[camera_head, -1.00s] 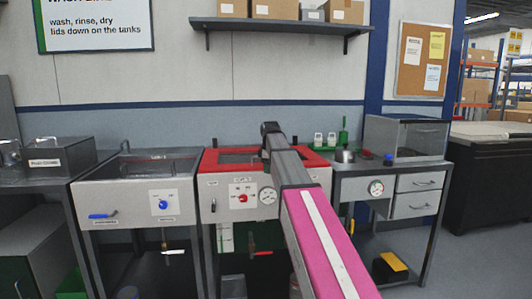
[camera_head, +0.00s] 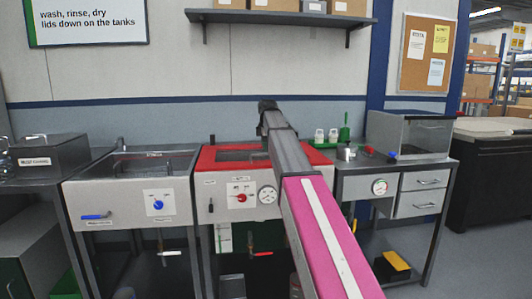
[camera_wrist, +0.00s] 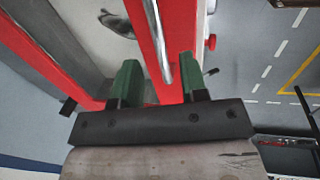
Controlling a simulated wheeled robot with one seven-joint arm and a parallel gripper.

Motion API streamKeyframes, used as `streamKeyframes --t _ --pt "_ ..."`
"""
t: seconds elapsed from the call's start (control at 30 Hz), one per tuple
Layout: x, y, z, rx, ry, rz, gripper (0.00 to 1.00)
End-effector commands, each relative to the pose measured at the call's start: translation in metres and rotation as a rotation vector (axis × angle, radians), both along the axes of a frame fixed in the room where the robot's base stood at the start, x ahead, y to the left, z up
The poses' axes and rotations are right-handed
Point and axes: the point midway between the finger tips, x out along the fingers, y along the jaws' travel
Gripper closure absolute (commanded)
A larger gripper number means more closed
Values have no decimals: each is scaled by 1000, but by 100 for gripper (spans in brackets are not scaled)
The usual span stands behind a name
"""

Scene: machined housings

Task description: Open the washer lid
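The washer (camera_head: 237,205) is the middle tank with a red rim, a pale front panel, a red dial and a gauge. Its red-framed lid (camera_head: 318,156) with a dark window looks closed and lies flat. In the wrist view the red lid frame (camera_wrist: 65,75) shows with a chrome bar handle (camera_wrist: 155,35) along it. My gripper (camera_wrist: 158,78) is open, its two green fingers on either side of the handle's near end. I cannot tell whether they touch it.
A second tank (camera_head: 115,205) with a blue dial stands to the left. A bench (camera_head: 345,170) with drawers, a gauge and small items stands to the right. A wall shelf (camera_head: 280,18) with boxes hangs above. A red knob (camera_wrist: 211,42) juts out near my right finger.

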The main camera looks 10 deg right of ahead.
Motion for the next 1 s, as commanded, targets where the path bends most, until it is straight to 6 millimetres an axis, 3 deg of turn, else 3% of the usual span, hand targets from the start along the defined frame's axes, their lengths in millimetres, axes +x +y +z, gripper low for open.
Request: streamKeyframes --t 0.23,0.63,0.77,1.0 --pt "5 0 -28 0 0 -1 60" --pt "7 0 -35 0 0 -1 60" --pt "7 0 -34 0 0 -1 100" --pt "8 0 -32 0 0 -1 100"
